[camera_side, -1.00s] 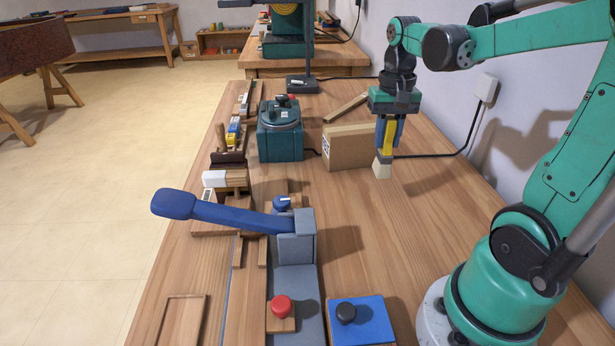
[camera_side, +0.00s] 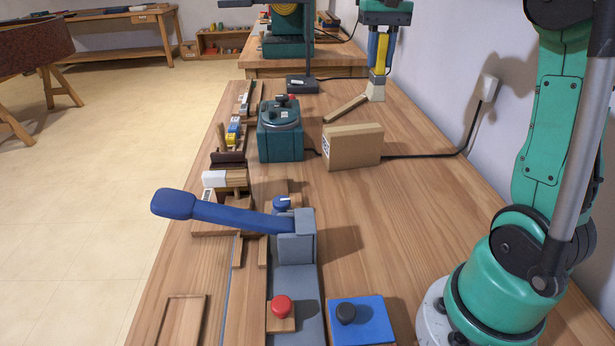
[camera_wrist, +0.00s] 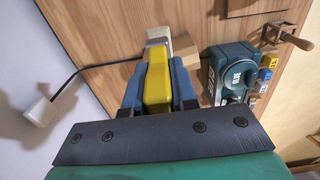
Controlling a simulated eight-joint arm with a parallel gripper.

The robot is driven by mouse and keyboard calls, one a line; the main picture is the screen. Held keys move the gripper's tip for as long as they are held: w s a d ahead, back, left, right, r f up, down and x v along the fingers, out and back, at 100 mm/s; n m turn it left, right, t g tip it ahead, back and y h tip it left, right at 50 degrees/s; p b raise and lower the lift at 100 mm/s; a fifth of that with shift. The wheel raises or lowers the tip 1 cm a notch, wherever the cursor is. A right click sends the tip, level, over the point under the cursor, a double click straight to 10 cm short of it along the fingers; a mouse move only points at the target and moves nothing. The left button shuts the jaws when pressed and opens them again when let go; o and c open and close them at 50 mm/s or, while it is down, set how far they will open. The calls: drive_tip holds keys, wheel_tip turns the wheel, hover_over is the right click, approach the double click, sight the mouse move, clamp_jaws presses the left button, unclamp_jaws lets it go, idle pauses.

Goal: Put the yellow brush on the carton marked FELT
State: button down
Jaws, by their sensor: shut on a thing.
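My gripper (camera_side: 379,60) is shut on the yellow brush (camera_side: 382,50), which hangs with its pale bristles (camera_side: 375,92) down. In the side view it is above the far part of the bench, beyond the carton (camera_side: 356,149). The brush's yellow handle (camera_wrist: 157,84) also shows between the blue fingers in the wrist view. The carton is a plain brown box lying on the bench; a mark on its left end is too slanted to read. In the wrist view the carton (camera_wrist: 187,46) is partly hidden behind the brush. The carton's visible top is bare.
A dark teal glue pot (camera_side: 280,140) stands left of the carton, labelled GLUE in the wrist view. A wooden stick (camera_side: 343,110) lies behind the carton. A black cable (camera_side: 430,156) runs right to the wall socket.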

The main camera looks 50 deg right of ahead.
drive_tip(key=w+d+f, duration=0.2)
drive_tip(key=w+d, duration=0.2)
drive_tip(key=w, duration=0.1)
drive_tip(key=shift+w+f, duration=0.15)
drive_tip(key=shift+f, duration=4.1)
drive_tip(key=c, duration=0.7)
unclamp_jaws()
drive_tip(key=shift+f, duration=0.15)
